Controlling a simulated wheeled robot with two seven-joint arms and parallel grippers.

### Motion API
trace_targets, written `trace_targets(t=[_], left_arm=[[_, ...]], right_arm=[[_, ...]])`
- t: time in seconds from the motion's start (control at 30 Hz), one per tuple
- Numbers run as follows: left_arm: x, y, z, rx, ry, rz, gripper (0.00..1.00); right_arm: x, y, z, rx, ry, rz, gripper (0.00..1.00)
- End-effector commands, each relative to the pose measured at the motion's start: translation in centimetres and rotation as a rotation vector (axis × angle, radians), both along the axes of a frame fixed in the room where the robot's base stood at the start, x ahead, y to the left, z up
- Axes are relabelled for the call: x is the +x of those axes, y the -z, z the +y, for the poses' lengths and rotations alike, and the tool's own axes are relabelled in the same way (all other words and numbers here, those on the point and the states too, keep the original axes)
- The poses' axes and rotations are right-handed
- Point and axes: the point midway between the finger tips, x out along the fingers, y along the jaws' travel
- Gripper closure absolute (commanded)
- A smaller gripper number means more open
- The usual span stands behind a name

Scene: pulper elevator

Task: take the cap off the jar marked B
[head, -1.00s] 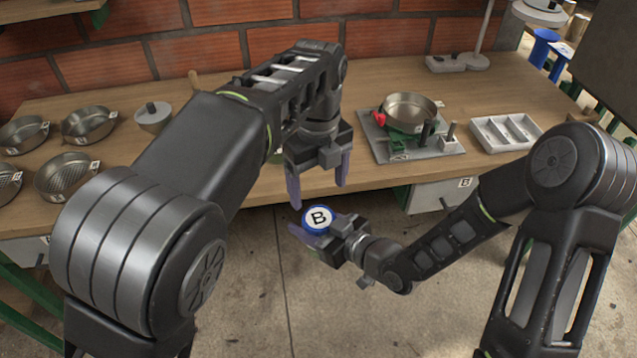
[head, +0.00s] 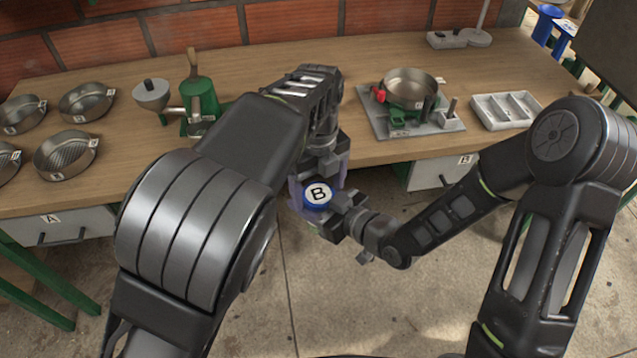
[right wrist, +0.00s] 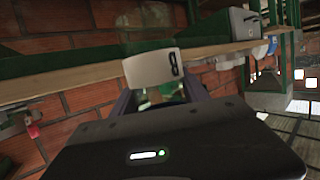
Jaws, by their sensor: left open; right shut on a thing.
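The jar marked B has a blue cap (head: 318,195) with a white disc and a black B on top. In the head view it is at the middle, in front of the table's edge, held up off the table. My right gripper (head: 320,214) is shut on the jar below the cap. A white B label (right wrist: 152,69) shows in the right wrist view above the fingers. My left gripper (head: 319,188) is open, with its purple fingers on either side of the cap. I cannot tell whether they touch it. Most of the jar body is hidden.
The wooden table (head: 290,85) lies behind the grippers. A pan (head: 410,88) on a grey-based stand and a divided tray (head: 506,110) are at the right.

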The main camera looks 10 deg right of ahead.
Motion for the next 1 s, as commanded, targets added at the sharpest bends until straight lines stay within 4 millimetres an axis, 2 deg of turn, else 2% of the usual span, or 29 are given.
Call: trace_targets(t=[0.07,0.8,1.0], left_arm=[[0.01,-0.03,0.00,0.000,0.000,0.000,0.26],[0.02,-0.07,-0.02,-0.001,0.000,0.000,0.86],[-0.03,0.06,0.04,-0.001,-0.050,0.005,0.88]], right_arm=[[0.02,-0.04,0.02,0.001,0.000,-0.001,1.00],[0.00,-0.04,0.03,0.001,-0.001,-0.001,1.00],[0.00,-0.04,0.03,0.001,-0.001,-0.001,1.00]])
